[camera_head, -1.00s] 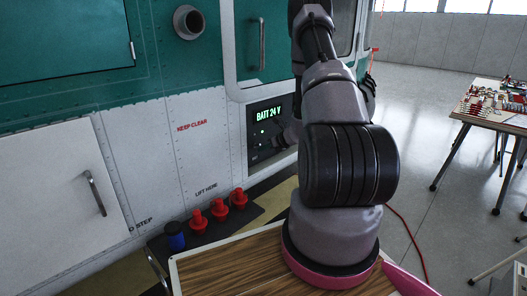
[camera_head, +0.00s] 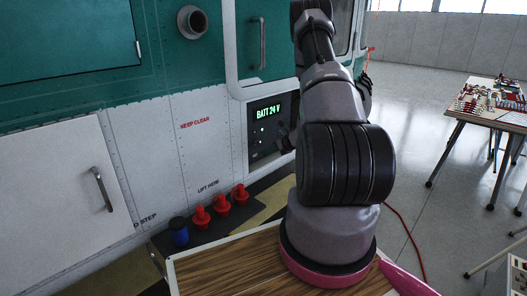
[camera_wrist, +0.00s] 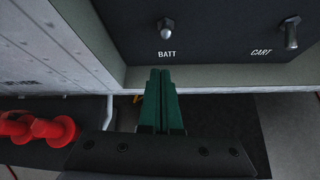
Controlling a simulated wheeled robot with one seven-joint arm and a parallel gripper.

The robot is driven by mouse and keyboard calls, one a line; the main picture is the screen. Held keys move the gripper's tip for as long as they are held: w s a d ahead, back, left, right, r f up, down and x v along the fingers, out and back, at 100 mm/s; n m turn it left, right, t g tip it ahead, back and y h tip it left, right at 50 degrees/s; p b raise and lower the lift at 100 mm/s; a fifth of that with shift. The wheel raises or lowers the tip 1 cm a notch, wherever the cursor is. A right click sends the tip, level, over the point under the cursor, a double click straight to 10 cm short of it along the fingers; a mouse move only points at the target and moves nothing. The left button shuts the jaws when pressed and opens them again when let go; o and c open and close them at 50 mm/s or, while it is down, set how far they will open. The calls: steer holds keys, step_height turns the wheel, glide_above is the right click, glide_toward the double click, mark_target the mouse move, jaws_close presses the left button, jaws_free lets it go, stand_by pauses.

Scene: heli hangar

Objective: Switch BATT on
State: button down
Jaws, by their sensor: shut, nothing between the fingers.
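The BATT switch (camera_wrist: 167,28) is a small metal toggle on a dark panel (camera_wrist: 220,45), with its white label just below it in the wrist view. I cannot tell for sure which way its lever is set. The panel also shows in the head view (camera_head: 255,143), with a green lit display (camera_head: 268,113) reading "BATT 24 V". My gripper (camera_wrist: 160,73) has its green fingers shut together and empty. The fingertips are below the BATT label in the wrist view, apart from the toggle. In the head view my arm hides part of the panel.
A CART toggle (camera_wrist: 291,33) is right of BATT. The panel sits in a recess with a pale lower edge (camera_wrist: 200,75). Red plugs (camera_head: 221,203) and a blue-capped item (camera_head: 179,231) stand below the hull. A cluttered table (camera_head: 500,112) is at right.

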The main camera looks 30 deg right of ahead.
steer(key=w+r+v, duration=0.1)
steer(key=v, duration=0.7)
steer(key=shift+a+r, duration=0.2)
steer(key=shift+r, duration=0.05)
steer(key=s+a+r+n+g+y, duration=0.2)
steer(key=s+a+r+n, duration=0.1)
steer(key=a+r+n, duration=0.55)
steer(key=s+a+r+n+g+y, duration=0.25)
steer(key=a+r+n, duration=0.25)
steer(key=a+r, duration=0.7)
steer(key=s+a+r+n+t+h, duration=0.1)
steer(key=s+r+n+h, duration=0.2)
steer(key=s+r+n, duration=0.5)
steer(key=s+a+r+n+h, duration=0.1)
steer(key=s+r+n+h, duration=0.3)
steer(key=s, duration=1.1)
step_height(320, 180, up, 4)
steer(key=n, duration=0.3)
steer(key=shift+a+n+t, duration=0.35)
steer(key=shift+r, duration=0.1)
